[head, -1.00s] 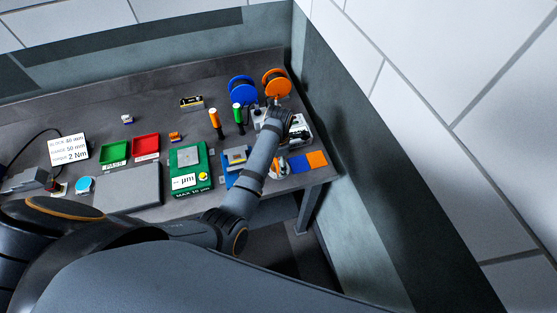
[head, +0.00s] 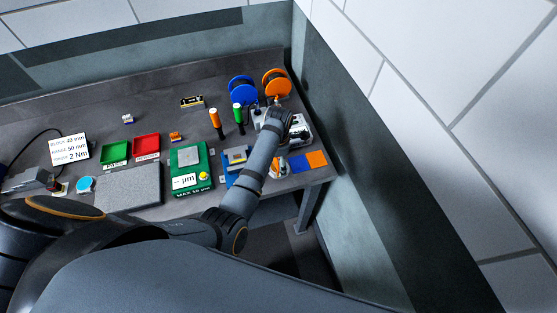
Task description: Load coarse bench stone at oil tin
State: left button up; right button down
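My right arm reaches from the bottom over the right end of the bench. Its gripper (head: 276,106) is small and mostly hidden behind my wrist, beside a white-and-grey device; I cannot tell whether it holds anything. A blue base with a pale block (head: 236,155) lies left of my forearm and may be a bench stone on a holder. I cannot pick out the coarse stone or the oil tin for sure.
Blue (head: 242,90) and orange (head: 276,83) reels stand at the back right. A white-and-grey device (head: 301,131) is right of my wrist. Green (head: 115,152) and red (head: 146,146) trays, a grey plate (head: 128,186) and a green board (head: 186,185) occupy the front. The back left is mostly clear.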

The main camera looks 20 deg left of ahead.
pick_arm(q)
jog(key=shift+s+f, duration=0.1)
dwell(0.4)
jog(key=shift+r, duration=3)
jog(key=shift+d+r, duration=0.15)
jog(key=shift+r, duration=0.45)
jog(key=shift+f, duration=0.1)
notch_tip(320, 180, down, 7)
